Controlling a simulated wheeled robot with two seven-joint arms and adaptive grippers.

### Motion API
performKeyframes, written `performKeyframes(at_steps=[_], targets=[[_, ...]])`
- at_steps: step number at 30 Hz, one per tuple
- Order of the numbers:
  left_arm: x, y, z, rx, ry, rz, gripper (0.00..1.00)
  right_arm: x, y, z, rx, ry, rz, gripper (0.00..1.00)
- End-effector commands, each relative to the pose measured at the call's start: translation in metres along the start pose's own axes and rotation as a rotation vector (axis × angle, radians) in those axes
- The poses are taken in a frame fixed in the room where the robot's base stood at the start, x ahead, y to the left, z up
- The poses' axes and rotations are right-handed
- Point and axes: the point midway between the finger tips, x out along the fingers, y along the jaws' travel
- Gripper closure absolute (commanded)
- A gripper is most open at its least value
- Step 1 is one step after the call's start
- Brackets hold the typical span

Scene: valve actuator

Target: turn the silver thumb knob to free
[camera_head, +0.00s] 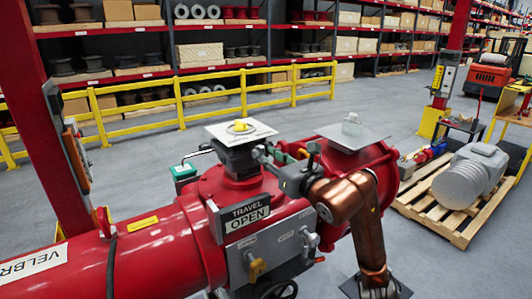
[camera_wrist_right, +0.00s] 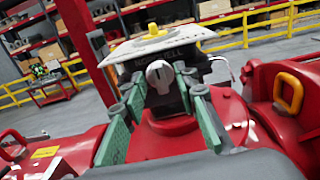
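A small silver-grey knob (camera_wrist_right: 160,76) with a dark slot shows in the right wrist view, on the near side of a grey box (camera_wrist_right: 141,66) under a white plate with a yellow top piece. My right gripper (camera_wrist_right: 163,92) is open. Its green-padded fingers point at the knob, one on each side, and I cannot tell whether they touch it. In the head view my right gripper (camera_head: 264,157) reaches in from the right beside the grey box (camera_head: 238,157), and it hides the knob there. My left gripper is not in view.
The red valve actuator (camera_head: 150,245) carries a "TRAVEL OPEN" sign (camera_head: 245,213), a silver lever (camera_head: 309,240) and a yellow-tipped lever (camera_head: 257,268). A grey plate (camera_head: 352,138) stands close behind my right arm. A pallet (camera_head: 455,232) with a grey motor lies at right.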

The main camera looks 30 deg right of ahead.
Motion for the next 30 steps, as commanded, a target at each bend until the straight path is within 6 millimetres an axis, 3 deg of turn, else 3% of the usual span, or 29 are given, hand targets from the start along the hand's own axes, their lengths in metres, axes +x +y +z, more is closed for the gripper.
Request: performKeyframes(at_steps=[3, 8, 20, 30], targets=[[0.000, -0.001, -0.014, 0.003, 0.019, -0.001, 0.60, 0.002, 0.001, 0.000, 0.000, 0.000, 0.001, 0.72], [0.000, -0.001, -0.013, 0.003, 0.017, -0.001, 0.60, 0.002, 0.001, 0.000, 0.000, 0.000, 0.001, 0.73], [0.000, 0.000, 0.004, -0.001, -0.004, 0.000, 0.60, 0.002, 0.001, 0.000, 0.000, -0.001, 0.001, 1.00], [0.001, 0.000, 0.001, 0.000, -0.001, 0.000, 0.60, 0.002, 0.001, 0.000, -0.006, -0.001, 0.001, 1.00]])
